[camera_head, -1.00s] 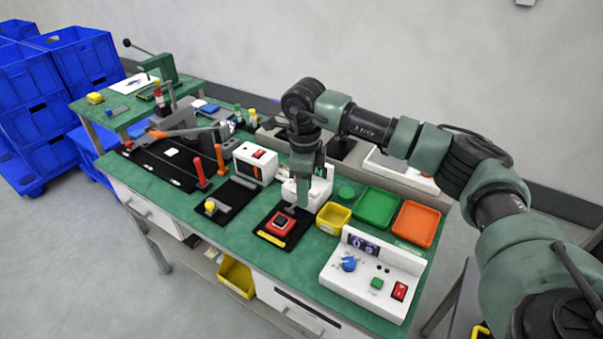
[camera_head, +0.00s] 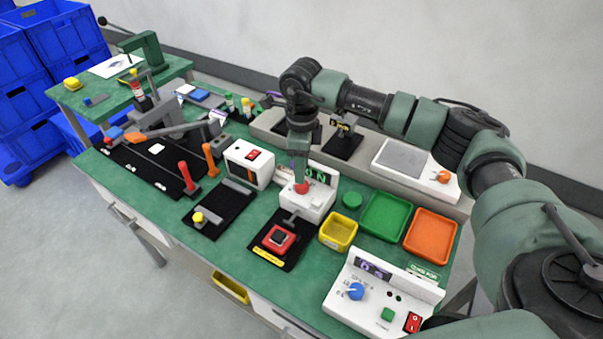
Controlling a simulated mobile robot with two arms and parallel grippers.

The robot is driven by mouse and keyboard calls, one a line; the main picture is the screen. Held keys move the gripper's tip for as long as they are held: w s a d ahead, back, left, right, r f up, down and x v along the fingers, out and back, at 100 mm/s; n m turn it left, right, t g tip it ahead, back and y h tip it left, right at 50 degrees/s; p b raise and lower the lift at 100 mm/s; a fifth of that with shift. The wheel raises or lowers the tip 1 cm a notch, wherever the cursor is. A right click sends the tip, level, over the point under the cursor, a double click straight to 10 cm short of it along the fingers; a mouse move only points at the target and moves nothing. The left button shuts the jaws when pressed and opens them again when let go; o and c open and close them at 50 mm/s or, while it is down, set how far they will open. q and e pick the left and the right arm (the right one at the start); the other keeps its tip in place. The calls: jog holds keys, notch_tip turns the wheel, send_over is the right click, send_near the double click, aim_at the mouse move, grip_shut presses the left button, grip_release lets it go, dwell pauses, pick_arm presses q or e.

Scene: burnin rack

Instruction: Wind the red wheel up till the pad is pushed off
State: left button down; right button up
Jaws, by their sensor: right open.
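A small round red wheel (camera_head: 302,187) shows on the white box (camera_head: 306,207) near the middle of the bench in the head view. A pale square piece sits on the same box, but I cannot tell whether it is the pad. A green-lettered display behind it is partly hidden by my arm. My right gripper (camera_head: 300,173) points down from above, just over or behind the red wheel. It is open, and I cannot tell whether it touches the wheel. Its fingers are small and partly hidden. My left gripper is not in view.
In front of the box is a red-framed button unit (camera_head: 277,240) on a black plate. To the right are yellow (camera_head: 338,246), green (camera_head: 362,232) and orange (camera_head: 430,257) trays and a white control panel (camera_head: 338,293). A white rocker-switch box (camera_head: 240,172) stands close on the left.

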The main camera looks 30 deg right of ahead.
aim_at(302, 187)
notch_tip(302, 187, down, 5)
jog(key=shift+s+r+p, duration=0.1)
jog(key=shift+r+p, duration=0.05)
jog(key=shift+p, duration=0.35)
jog(key=shift+f, duration=0.25)
jog(key=shift+a, duration=0.1)
grip_shut()
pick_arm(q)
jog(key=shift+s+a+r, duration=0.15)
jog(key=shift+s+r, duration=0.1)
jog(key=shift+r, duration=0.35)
